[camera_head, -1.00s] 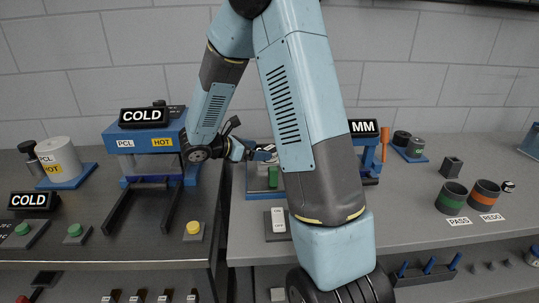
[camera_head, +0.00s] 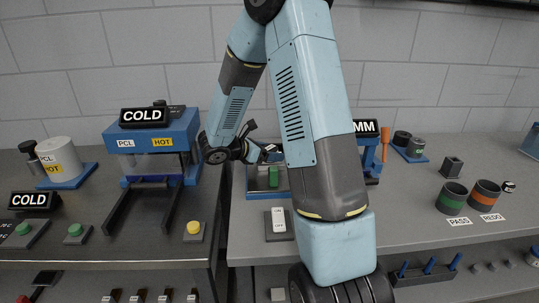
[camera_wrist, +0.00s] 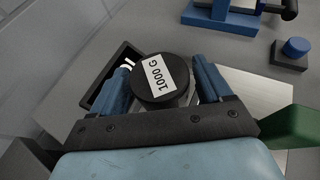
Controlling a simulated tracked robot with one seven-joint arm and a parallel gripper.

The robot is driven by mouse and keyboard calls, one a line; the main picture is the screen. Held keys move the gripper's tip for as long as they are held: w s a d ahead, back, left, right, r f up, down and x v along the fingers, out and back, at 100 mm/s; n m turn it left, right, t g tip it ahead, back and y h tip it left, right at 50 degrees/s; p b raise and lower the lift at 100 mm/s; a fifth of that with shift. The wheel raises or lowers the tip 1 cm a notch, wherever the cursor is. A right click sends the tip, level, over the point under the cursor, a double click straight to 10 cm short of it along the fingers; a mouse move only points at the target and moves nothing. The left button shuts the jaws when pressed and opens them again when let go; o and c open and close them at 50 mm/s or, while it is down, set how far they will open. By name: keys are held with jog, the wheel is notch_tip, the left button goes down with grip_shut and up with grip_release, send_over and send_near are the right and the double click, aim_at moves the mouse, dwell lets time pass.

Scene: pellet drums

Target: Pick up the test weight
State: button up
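The test weight (camera_wrist: 162,90) is a dark round cylinder with a white "1000 G" label on top, in the middle of the wrist view. My gripper (camera_wrist: 163,72) has one blue finger on each side of it. Both fingers look very close to its sides; contact and grip are not clear. In the head view my gripper (camera_head: 270,153) is at the far part of the right bench, partly behind my arm. The weight cannot be made out there.
A blue knob on a base (camera_wrist: 292,52) stands farther off. PASS (camera_head: 452,198) and REDO (camera_head: 485,195) cups stand on the right bench.

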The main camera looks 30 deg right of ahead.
grip_shut()
dwell(0.5)
jog(key=shift+r, duration=0.1)
